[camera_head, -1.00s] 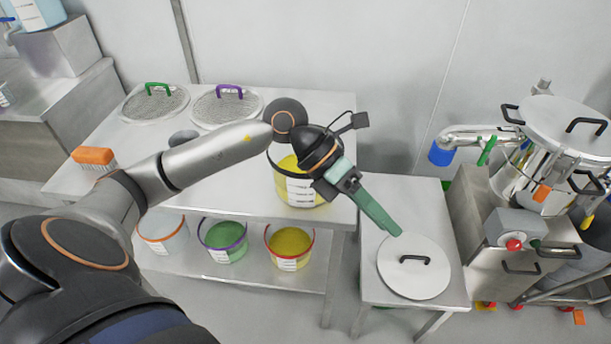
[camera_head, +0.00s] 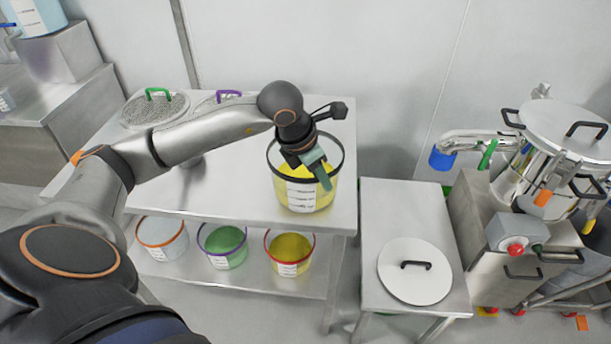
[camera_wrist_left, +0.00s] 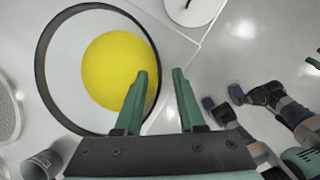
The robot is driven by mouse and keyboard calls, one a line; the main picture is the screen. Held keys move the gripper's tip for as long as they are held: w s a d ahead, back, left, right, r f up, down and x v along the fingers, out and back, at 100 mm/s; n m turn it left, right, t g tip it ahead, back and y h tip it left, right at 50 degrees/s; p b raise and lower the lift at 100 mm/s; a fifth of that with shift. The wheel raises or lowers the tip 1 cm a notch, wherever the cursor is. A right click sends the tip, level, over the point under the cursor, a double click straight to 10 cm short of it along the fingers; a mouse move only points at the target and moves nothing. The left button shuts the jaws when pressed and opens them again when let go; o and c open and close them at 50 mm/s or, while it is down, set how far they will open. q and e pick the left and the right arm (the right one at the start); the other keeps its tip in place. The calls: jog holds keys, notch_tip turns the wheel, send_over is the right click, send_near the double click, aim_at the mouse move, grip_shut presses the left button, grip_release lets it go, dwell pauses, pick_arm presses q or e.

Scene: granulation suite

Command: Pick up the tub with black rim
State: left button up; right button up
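The tub with black rim (camera_head: 294,196) stands on the steel table, holding yellow material and bearing white labels. In the left wrist view its black rim (camera_wrist_left: 41,75) encircles the yellow contents (camera_wrist_left: 112,75). My left gripper (camera_head: 325,179) is over the front right part of the tub, pointing down. In the left wrist view my left gripper (camera_wrist_left: 162,72) has its two green fingers apart with nothing held, near the rim's right side. I cannot tell whether the fingers touch the rim.
Lower-shelf tubs have orange (camera_head: 162,236), purple (camera_head: 223,245) and red (camera_head: 289,251) rims. Mesh lids with green (camera_head: 156,108) and purple handles lie behind my arm. A white lid (camera_head: 414,271) rests on the side table, whose rear is clear. Steel equipment (camera_head: 545,165) stands right.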

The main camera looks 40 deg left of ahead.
aim_at(323, 194)
pick_arm(q)
jog(key=x, duration=0.4)
jog(key=shift+w+a+f+p, duration=0.15)
jog(key=shift+a+f+p, duration=0.1)
jog(key=shift+f+p, duration=0.1)
grip_shut()
jog(key=shift+r, duration=0.15)
dwell(1.0)
